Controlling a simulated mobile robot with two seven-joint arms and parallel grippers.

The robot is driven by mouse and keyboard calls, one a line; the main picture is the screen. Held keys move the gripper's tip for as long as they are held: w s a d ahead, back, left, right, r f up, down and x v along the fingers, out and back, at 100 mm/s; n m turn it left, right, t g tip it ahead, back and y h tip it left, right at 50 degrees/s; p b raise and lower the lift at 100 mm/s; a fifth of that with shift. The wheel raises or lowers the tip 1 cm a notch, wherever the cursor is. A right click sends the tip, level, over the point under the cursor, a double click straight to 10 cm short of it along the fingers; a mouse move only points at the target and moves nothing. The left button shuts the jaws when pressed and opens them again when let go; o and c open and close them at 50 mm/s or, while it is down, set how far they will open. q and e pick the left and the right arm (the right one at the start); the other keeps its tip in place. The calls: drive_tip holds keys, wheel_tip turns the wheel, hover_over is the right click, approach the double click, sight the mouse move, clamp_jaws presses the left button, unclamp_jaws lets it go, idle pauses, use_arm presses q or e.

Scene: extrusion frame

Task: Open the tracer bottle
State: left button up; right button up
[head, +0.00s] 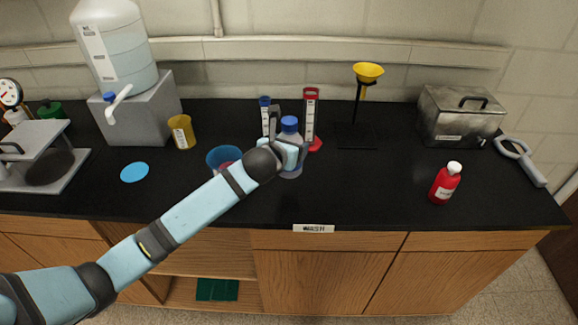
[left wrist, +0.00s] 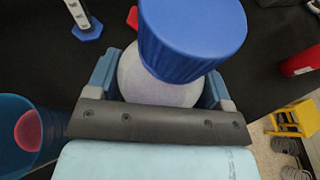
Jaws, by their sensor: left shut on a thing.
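A clear bottle with a blue cap (head: 289,124) stands upright at the middle of the black counter. My left gripper (head: 287,152) is shut on this bottle's body, below the cap. In the left wrist view the blue cap (left wrist: 192,38) is on the bottle, and the pale bottle shoulder (left wrist: 150,84) sits between my two fingers. A red bottle with a white cap (head: 445,184) stands apart at the right. Its label is too small to read, so I cannot tell from labels which bottle is the tracer. My right gripper is not in view.
A blue cup (head: 222,157) with something red inside is just left of my gripper. Blue (head: 265,115) and red (head: 311,113) graduated cylinders stand behind the bottle. A yellow funnel (head: 369,72) on a stand and a metal box (head: 461,113) are at back right. The front right counter is mostly clear.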

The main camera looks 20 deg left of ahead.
use_arm(q)
wheel_tip(320, 180, down, 7)
drive_tip(key=shift+f, duration=0.2)
idle(0.4)
drive_tip(key=o, duration=1.7)
drive_tip(key=shift+f, duration=0.15)
